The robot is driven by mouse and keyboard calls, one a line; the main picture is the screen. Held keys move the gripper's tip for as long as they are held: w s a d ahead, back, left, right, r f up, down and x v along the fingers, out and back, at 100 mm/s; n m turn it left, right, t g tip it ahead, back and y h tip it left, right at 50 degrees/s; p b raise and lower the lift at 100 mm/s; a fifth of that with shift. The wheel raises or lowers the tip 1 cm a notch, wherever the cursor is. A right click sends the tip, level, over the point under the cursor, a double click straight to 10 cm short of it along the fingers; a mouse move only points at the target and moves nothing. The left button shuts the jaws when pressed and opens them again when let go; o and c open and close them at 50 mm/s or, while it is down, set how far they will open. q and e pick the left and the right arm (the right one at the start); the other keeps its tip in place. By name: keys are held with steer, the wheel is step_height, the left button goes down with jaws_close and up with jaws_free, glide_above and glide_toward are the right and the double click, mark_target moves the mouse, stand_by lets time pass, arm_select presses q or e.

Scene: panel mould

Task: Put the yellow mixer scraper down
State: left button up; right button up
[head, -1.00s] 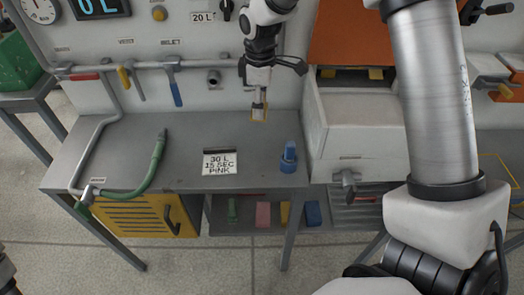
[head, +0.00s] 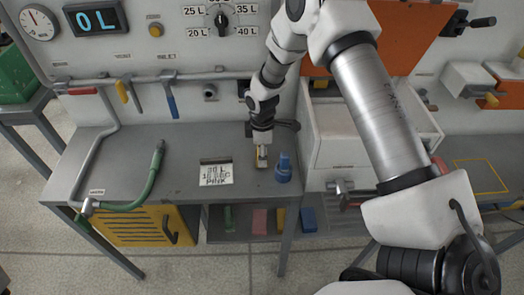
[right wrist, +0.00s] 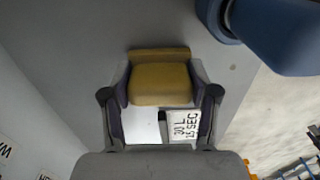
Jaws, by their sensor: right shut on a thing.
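The yellow mixer scraper (right wrist: 160,80) is between the two fingers of my right gripper (right wrist: 160,98) in the right wrist view, and only its yellow blocky part shows. In the head view, my right gripper (head: 262,155) points down close over the grey bench top, with a small bit of the yellow scraper (head: 262,164) at its tips. Whether the scraper touches the bench I cannot tell. My left gripper is not in view.
A blue object (head: 283,168) stands on the bench (head: 185,160) just right of the gripper; it looms top right in the wrist view. A lettered card (head: 216,172) lies to the left. A green hose (head: 150,182) lies further left. Bare bench lies between hose and card.

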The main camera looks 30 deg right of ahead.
steer(key=shift+f, duration=0.3)
steer(key=shift+d, duration=0.1)
steer(key=shift+f, duration=0.1)
steer(key=o, duration=1.2)
steer(key=shift+r, duration=0.5)
step_height(320, 180, up, 11)
steer(key=b, duration=0.2)
steer(key=shift+r+b, duration=0.2)
steer(key=shift+b, duration=0.15)
